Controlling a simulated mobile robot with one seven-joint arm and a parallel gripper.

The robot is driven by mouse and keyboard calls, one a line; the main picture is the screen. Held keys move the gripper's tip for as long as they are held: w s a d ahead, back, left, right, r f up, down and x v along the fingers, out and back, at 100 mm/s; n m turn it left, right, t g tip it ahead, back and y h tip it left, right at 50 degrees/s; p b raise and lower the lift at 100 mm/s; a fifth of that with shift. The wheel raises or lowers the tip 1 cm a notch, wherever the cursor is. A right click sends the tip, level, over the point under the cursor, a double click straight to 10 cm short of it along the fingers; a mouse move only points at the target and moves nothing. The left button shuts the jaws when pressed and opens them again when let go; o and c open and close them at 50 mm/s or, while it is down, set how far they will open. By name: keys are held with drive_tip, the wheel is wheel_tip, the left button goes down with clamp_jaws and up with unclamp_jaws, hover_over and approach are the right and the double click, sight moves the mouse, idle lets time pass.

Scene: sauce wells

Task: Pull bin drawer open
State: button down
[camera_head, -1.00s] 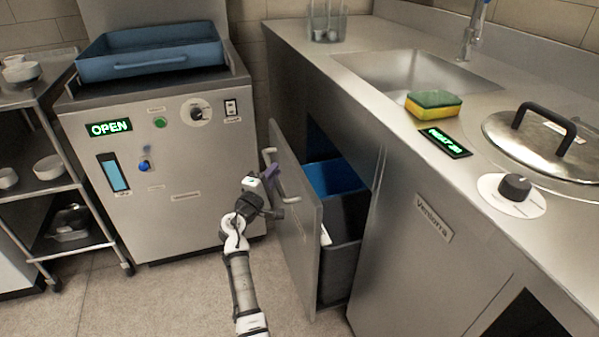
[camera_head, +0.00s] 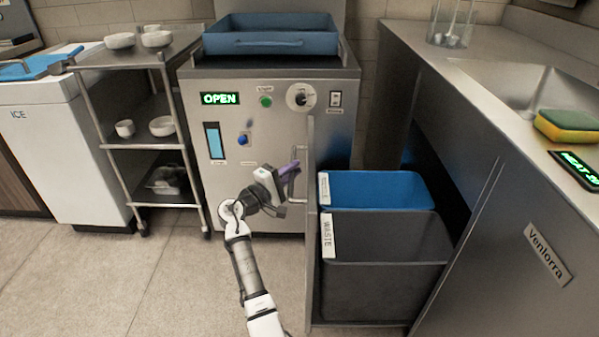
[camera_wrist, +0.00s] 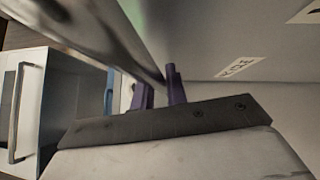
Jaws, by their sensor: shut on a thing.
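The bin drawer stands well out from under the steel counter, its front panel (camera_head: 312,220) seen nearly edge-on in the head view. It carries a blue bin (camera_head: 385,190) at the back and a dark grey bin (camera_head: 385,275) labelled WASTE at the front. The drawer's bar handle (camera_head: 302,153) is on the panel's left face. My gripper (camera_head: 289,170) is shut on this handle with its purple fingers. In the wrist view the purple fingertips (camera_wrist: 160,88) meet at a blurred metal bar; the exact contact is partly hidden.
A steel machine (camera_head: 265,125) with an OPEN display and a blue tray (camera_head: 270,38) stands behind the drawer. A shelf cart (camera_head: 145,145) with white bowls and an ice chest (camera_head: 65,135) stand left. The floor (camera_head: 150,280) at front left is clear. The sink counter (camera_head: 450,90) is right.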

drive_tip(key=c, duration=1.4)
unclamp_jaws()
